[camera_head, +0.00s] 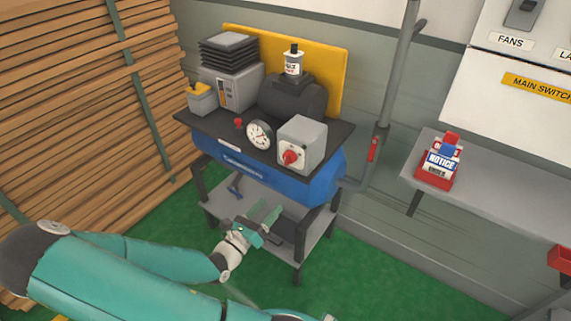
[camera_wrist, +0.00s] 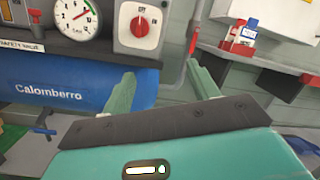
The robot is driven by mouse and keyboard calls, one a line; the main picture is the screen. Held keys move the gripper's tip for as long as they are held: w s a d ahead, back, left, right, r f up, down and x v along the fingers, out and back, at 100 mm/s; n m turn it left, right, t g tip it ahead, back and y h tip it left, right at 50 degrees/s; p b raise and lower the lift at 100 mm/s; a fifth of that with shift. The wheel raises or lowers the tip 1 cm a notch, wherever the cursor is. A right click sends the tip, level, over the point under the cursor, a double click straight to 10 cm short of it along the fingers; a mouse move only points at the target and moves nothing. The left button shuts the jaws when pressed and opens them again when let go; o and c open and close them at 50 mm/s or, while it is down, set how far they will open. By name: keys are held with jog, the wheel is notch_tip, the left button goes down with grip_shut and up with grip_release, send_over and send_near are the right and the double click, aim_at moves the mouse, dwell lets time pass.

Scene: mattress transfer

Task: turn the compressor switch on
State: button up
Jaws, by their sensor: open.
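The compressor has a blue tank (camera_head: 240,174) on a dark stand and also fills the left of the wrist view (camera_wrist: 80,93). Its switch is a red rotary knob (camera_head: 290,157) on a grey box (camera_head: 308,138) at the front right of its top. In the wrist view the red knob (camera_wrist: 140,26) sits on a white dial near the top centre, its handle about upright. My gripper (camera_head: 262,219) is open and empty, below and in front of the switch box. Its two green fingers (camera_wrist: 162,85) stand apart below the knob, touching nothing visible.
A round pressure gauge (camera_head: 259,135) stands left of the switch box. A grey pipe (camera_head: 383,110) rises behind on the right. A grey shelf (camera_head: 480,205) carries red and white boxes (camera_head: 439,165). Stacked planks (camera_head: 80,110) line the left side. Green floor (camera_head: 370,270) is clear at right.

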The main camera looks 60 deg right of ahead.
aim_at(286, 163)
jog(key=d+r+n+t, duration=0.1)
jog(key=d+n, duration=0.1)
jog(key=d, duration=0.3)
jog(key=w+d+r+n+t+h, duration=0.1)
jog(key=d, duration=0.4)
jog(key=d+r+n+t, duration=0.2)
jog(key=d, duration=0.3)
jog(key=shift+w+d+n+h, duration=0.15)
jog(key=shift+d+n+h, duration=0.1)
jog(key=shift+n+h, duration=0.05)
jog(key=c, duration=1)
